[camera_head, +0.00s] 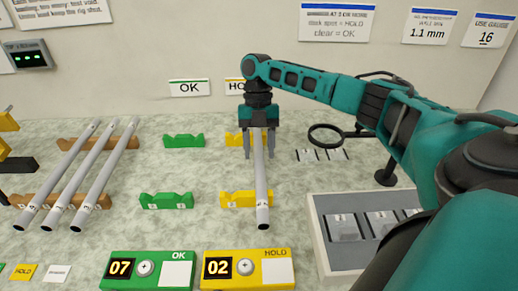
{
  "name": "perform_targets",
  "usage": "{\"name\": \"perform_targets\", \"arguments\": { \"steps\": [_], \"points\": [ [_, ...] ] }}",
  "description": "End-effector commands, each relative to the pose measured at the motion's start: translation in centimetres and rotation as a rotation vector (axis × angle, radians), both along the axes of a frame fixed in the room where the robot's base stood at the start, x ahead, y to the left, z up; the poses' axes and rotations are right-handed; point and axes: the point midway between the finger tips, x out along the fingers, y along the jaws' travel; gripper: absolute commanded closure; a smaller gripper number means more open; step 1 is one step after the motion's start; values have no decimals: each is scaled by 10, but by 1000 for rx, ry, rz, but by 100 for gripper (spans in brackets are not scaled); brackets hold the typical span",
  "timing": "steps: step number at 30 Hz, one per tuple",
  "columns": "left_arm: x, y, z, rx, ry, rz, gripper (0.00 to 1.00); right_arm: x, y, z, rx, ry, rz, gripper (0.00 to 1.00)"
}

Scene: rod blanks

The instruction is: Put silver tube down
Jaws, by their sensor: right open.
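A silver tube (262,190) lies across two yellow notched rests, with its near, dark open end pointing toward me. The front yellow rest (232,199) shows clearly. The back yellow rest (234,140) is partly hidden by my gripper. My right gripper (259,148) is open and straddles the far part of the tube, one finger on each side. Several more silver tubes (91,187) lie side by side on brown notched racks (71,144) at the left. My left gripper is out of view.
Green rests (183,141) stand empty left of the yellow ones. A green OK counter (148,270) reads 07; a yellow HOLD counter (247,267) reads 02. A grey tray (317,228) and a black ring magnifier (325,136) lie right. Yellow and black parts (17,164) stand at the left edge.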

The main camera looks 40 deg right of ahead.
Motion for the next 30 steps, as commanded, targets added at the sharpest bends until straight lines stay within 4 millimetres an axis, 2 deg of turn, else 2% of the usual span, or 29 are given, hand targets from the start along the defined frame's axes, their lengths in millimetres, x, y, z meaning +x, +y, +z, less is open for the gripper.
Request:
{"name": "perform_targets", "arguments": {
  "steps": [14,15,20,30],
  "points": [
    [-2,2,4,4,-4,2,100,28,-22,87,3,-5,-1,49],
    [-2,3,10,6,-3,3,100,29,-23,95,1,-2,-2,49],
    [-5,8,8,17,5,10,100,33,-27,106,1,-2,-1,49],
    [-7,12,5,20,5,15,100,34,-27,106,1,-2,0,49]
  ]
}}
